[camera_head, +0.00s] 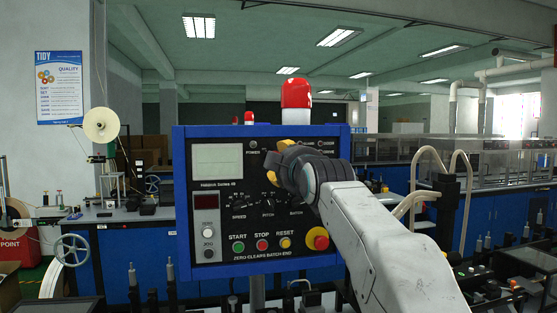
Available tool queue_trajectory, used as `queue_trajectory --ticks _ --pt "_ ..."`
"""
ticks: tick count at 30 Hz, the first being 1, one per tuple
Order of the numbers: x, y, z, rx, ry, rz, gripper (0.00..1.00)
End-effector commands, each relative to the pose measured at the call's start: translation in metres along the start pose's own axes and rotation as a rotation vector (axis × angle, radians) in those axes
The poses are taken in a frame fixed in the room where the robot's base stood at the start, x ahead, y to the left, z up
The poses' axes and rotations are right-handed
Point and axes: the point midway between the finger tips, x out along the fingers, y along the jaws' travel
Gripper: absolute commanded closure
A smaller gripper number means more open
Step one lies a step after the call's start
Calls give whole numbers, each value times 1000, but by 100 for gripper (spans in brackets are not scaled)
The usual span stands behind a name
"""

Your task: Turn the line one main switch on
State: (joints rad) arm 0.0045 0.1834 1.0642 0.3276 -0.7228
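A blue-framed control panel (218,262) with a dark face stands upright in the middle of the camera_head view. My gripper (282,172) is in front of its upper right part, apparently close to the face. Its fingers are mostly hidden by its own body, so I cannot tell whether they are open or touch anything. A small yellow part (286,143) shows at the gripper's upper edge; I cannot tell whether it belongs to the panel. No main switch can be clearly made out; the area behind my gripper is hidden.
The panel has a screen (218,162), several knobs, a green START button (238,247), a red STOP button (262,245), a yellow RESET button (285,243) and a red emergency stop (317,239). A red lamp (296,93) stands above. Benches with machines lie behind.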

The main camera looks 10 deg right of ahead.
Motion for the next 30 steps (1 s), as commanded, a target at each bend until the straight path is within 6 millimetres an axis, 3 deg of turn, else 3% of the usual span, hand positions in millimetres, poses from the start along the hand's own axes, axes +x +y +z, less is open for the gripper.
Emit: queue_trajectory --ticks 7,21,30 --pt "8 2 -2 -62 3 3 56" --pt "58 2 -3 -63 3 2 56" --pt "73 1 -1 -63 3 3 56"
